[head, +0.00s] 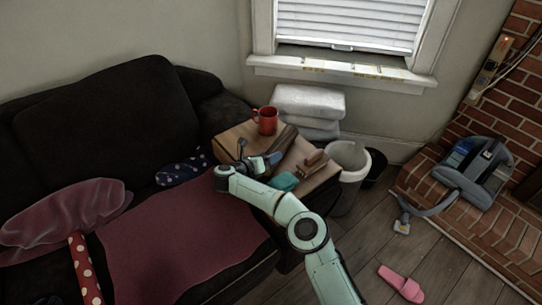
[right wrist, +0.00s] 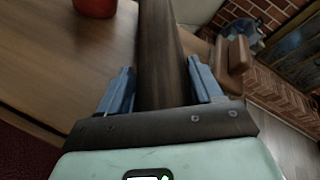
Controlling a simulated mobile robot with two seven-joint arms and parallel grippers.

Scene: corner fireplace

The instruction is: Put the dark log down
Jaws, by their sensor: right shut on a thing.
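The dark log (right wrist: 160,50) is a long dark brown piece of wood, held between the two blue fingers of my right gripper (right wrist: 162,85) in the right wrist view. In the head view my right gripper (head: 270,159) is over the wooden side table (head: 232,139), and the log (head: 286,137) extends beyond its fingers toward the window. The log lies low over the tabletop; I cannot tell whether it touches the wood. The gripper hides the log's near end. My left gripper is not in view.
A red mug (head: 265,121) stands at the table's back, left of the log. A brown block-like object (head: 317,159) is at the table's right side. A white bin (head: 348,160) stands right of the table, the dark sofa (head: 105,120) left.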

